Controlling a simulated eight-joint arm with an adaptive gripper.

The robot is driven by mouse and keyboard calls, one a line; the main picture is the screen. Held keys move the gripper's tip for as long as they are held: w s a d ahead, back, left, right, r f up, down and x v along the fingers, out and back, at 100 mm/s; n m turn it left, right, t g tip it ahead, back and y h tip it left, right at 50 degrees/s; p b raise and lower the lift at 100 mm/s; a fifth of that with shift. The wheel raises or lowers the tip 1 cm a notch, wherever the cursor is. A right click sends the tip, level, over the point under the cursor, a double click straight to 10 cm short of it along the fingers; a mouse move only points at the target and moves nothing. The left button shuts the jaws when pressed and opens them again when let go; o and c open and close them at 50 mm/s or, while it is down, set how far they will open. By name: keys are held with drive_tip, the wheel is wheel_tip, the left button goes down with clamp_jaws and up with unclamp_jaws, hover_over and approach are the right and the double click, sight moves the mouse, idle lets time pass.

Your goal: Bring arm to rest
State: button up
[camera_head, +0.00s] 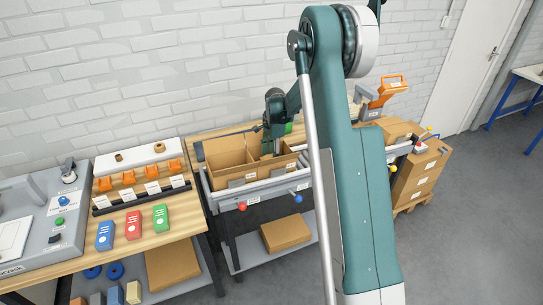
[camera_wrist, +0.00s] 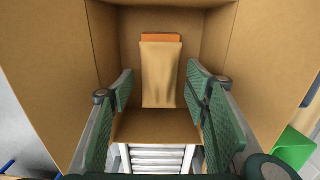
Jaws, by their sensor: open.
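My gripper (camera_head: 277,132) is over the open cardboard box (camera_head: 228,158) on the roller conveyor in the head view; its fingertips are partly hidden by the box. In the wrist view its two green-padded fingers (camera_wrist: 160,80) are spread apart with nothing gripped between them. Beyond them, inside the box, is a brown paper sleeve (camera_wrist: 159,75) with an orange item (camera_wrist: 161,38) showing at its top. The sleeve is apart from both fingers. My teal arm crosses the middle of the head view and hides part of the conveyor.
Box walls and flaps (camera_wrist: 45,75) surround my fingers closely. A wooden bench (camera_head: 183,216) at left holds blue, red and green packs (camera_head: 133,224) and orange holders (camera_head: 152,172). An orange device (camera_head: 390,88) and stacked cartons (camera_head: 420,175) stand right. Floor at far right is clear.

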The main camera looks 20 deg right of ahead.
drive_tip(key=shift+r, duration=1.15)
idle(0.5)
drive_tip(key=shift+r+p, duration=0.9)
drive_tip(key=shift+r, duration=2.05)
